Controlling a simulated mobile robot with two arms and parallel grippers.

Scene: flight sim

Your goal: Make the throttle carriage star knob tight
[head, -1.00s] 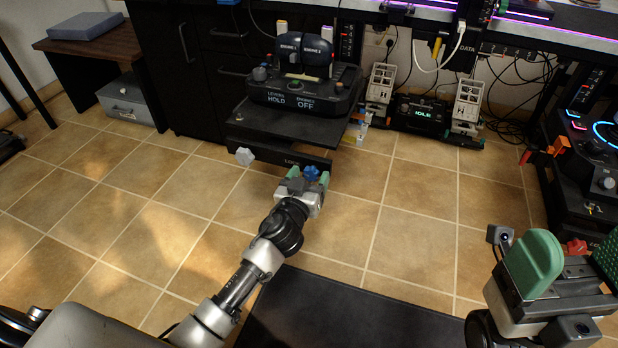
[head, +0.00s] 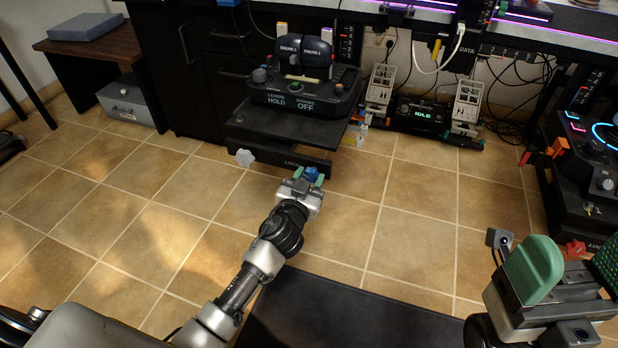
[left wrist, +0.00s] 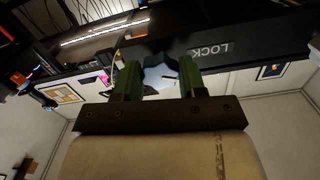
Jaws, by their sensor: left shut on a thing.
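The throttle carriage (head: 240,133) is a black shelf under the throttle unit (head: 300,92), whose screens read LEVERS HOLD and ENGINES OFF. Its front bar (head: 283,159) bears a LOCK label, also seen in the left wrist view (left wrist: 211,49). The blue star knob (head: 312,173) is at the bar's right end; in the left wrist view it looks pale (left wrist: 160,77). My left gripper (head: 309,176) is shut on this knob, one green finger on each side, hiding part of it. My right gripper (head: 572,264) is open, far off at the lower right.
A grey knob (head: 245,157) sticks out at the carriage's left. A red star knob (head: 575,248) shows behind my right gripper, near another black unit (head: 585,205). Pedals (head: 467,107) stand at the back. Tiled floor (head: 430,205) between is clear.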

